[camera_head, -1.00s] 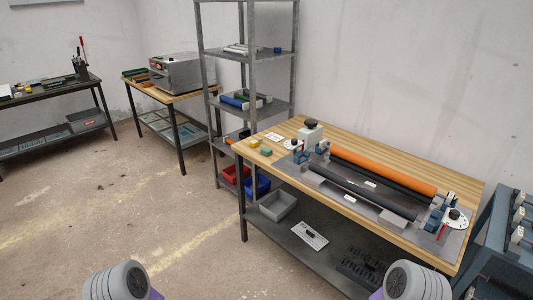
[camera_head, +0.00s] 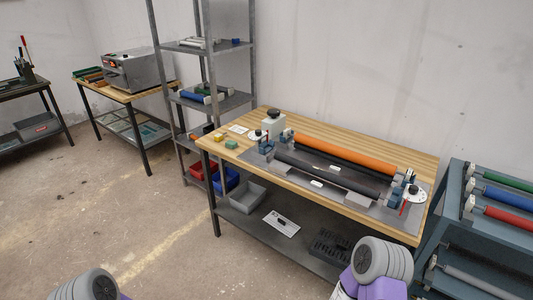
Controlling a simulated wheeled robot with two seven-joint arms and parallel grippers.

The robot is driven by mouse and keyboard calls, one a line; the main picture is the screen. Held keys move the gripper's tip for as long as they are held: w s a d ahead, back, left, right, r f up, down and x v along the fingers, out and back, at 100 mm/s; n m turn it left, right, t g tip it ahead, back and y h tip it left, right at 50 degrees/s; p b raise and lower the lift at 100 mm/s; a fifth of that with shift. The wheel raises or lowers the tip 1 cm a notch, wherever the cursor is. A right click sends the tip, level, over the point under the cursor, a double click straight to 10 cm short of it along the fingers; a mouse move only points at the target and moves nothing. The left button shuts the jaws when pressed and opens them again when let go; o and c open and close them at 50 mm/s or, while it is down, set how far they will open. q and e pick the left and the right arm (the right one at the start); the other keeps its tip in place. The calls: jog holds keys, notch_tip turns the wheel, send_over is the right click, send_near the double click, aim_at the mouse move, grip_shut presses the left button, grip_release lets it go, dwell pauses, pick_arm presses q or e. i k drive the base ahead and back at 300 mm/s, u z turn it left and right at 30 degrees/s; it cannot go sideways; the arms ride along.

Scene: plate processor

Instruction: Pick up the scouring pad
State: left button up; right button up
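A small green block (camera_head: 231,144), which looks like the scouring pad, lies on the left front part of the wooden workbench (camera_head: 420,150). A small yellow block (camera_head: 219,136) lies beside it, a little to the left and farther back. Both are small in the picture, so their texture cannot be made out. Only grey and purple links of my two arms show at the bottom edge. Neither of my grippers is in view, and nothing touches the green block.
A roller machine with an orange roller (camera_head: 345,154) fills much of the bench top. A white bottle (camera_head: 273,123) with a dark cap stands behind the blocks. A metal shelf (camera_head: 229,103) stands left of the bench, a roller rack (camera_head: 455,195) right. Floor (camera_head: 150,240) is open at front left.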

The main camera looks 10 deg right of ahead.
aim_at(232, 144)
jog(key=u, duration=0.55)
jog(key=k, duration=1.3)
jog(key=u, duration=0.7)
jog(key=i, duration=3.3)
jog(key=z, duration=1.05)
jog(key=i, duration=1.3)
jog(key=z, duration=1.25)
